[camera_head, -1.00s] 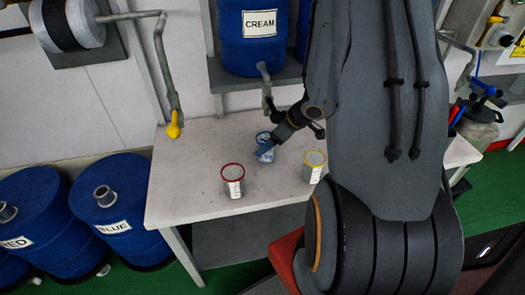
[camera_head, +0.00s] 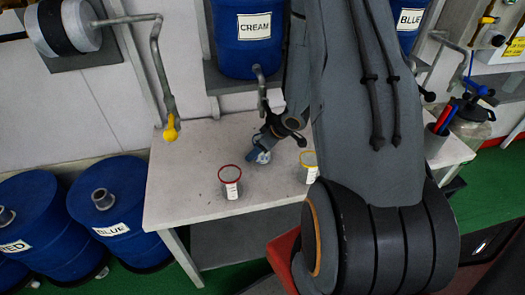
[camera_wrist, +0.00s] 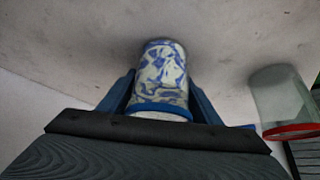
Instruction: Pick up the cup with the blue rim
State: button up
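The cup with the blue rim (camera_wrist: 162,75) has a blue-and-white swirled side and stands on the table. In the wrist view it is between the two blue fingers of my gripper (camera_wrist: 162,95), with its blue rim nearest the gripper body. The fingers are apart, one on each side, close to the cup; I cannot see whether they touch it. In the head view my gripper (camera_head: 259,147) reaches down from the right and hides much of this cup (camera_head: 263,157).
A red-rimmed cup (camera_head: 230,183) stands to the left and also shows in the wrist view (camera_wrist: 283,98). A yellow-rimmed cup (camera_head: 309,170) stands to the right by my arm. The table (camera_head: 185,185) is clear at left. Taps (camera_head: 171,128) hang above it.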

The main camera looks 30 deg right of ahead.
jog(key=c, duration=0.8)
jog(key=shift+c, duration=0.2)
jog(key=shift+r, duration=0.25)
